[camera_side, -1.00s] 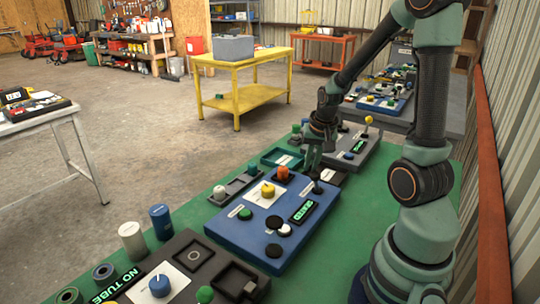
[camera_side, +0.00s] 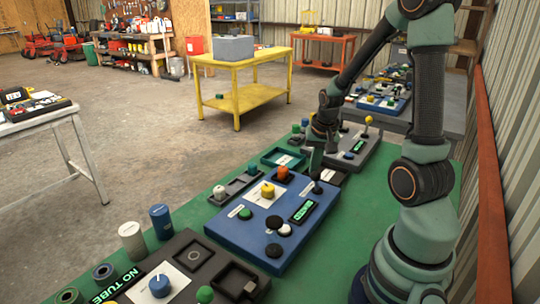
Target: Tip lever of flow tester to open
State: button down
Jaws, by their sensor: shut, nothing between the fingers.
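The blue panel (camera_side: 240,232) lies on the green bench and is likely the flow tester; no label readable here confirms it. It carries a small dark lever (camera_side: 317,187) at its far right corner and a lit green display (camera_side: 304,210) whose text is too small to read surely. My gripper (camera_side: 314,172) points down, shut and empty, just above and beside the lever. I cannot tell whether it touches the lever, and the lever's exact tilt is unclear.
The panel also bears an orange knob (camera_side: 281,173), a yellow knob (camera_side: 268,190) and black knobs. A dark panel (camera_side: 190,250) stands nearer, a grey panel (camera_side: 362,145) behind. A green tray (camera_side: 283,158) sits behind left. The corrugated wall (camera_side: 512,170) closes the right.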

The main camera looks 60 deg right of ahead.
jog(key=a+r+n+t, duration=0.1)
jog(key=a+r+n, duration=0.4)
jog(key=a, duration=0.5)
jog(key=s+a+r+n+t+y, duration=0.1)
jog(key=a+r+n+t, duration=0.1)
jog(key=a+r+n, duration=0.4)
jog(key=a+r, duration=0.4)
jog(key=a, duration=0.1)
jog(key=shift+s+a+r+y, duration=0.15)
jog(key=shift+a+r+y, duration=0.1)
jog(key=shift+a+y, duration=0.05)
